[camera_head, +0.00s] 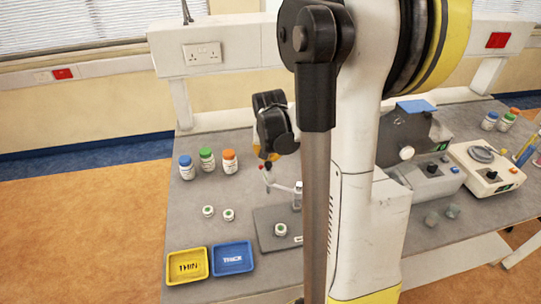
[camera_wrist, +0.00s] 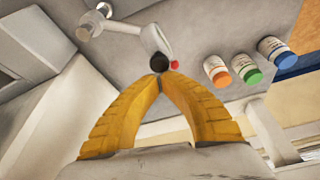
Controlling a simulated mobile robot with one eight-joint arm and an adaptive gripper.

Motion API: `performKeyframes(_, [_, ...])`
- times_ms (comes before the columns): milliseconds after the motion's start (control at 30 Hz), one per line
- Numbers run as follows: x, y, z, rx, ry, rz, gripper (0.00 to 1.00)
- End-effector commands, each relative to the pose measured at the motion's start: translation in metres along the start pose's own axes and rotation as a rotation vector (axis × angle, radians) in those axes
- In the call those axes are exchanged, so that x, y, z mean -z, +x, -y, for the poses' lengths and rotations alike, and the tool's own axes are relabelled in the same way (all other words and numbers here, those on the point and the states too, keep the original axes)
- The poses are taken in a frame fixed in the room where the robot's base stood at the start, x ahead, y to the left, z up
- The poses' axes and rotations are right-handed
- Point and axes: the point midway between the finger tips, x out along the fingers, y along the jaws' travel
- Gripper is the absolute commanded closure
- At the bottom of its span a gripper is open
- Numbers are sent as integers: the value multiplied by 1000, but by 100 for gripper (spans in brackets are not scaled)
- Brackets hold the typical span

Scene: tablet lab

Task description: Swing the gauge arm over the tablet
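The gauge arm (camera_head: 285,187) is a pale bar reaching left from a metal post (camera_head: 297,198) on a grey base plate (camera_head: 268,238). In the wrist view the gauge arm (camera_wrist: 152,38) ends in a black round tip (camera_wrist: 160,63) with a small red knob (camera_wrist: 174,64) beside it. A small white round piece with a green top, apparently the tablet (camera_head: 280,230), sits on the plate, in front of the arm. My gripper (camera_wrist: 160,80) has its yellow fingertips together, right at the black tip; whether they touch it I cannot tell. In the head view my gripper (camera_head: 266,157) is above the arm's left end.
Blue, green and orange capped bottles (camera_head: 207,160) stand at the back left. Two similar small pieces (camera_head: 218,213) lie left of the plate. Instruments (camera_head: 428,172) stand on the right.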

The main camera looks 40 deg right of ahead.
Motion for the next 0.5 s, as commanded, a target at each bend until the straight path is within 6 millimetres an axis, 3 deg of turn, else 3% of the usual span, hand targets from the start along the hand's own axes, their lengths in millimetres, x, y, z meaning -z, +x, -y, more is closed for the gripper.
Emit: performKeyframes(500, [-13, -4, 7, 46, -124, 0, 100])
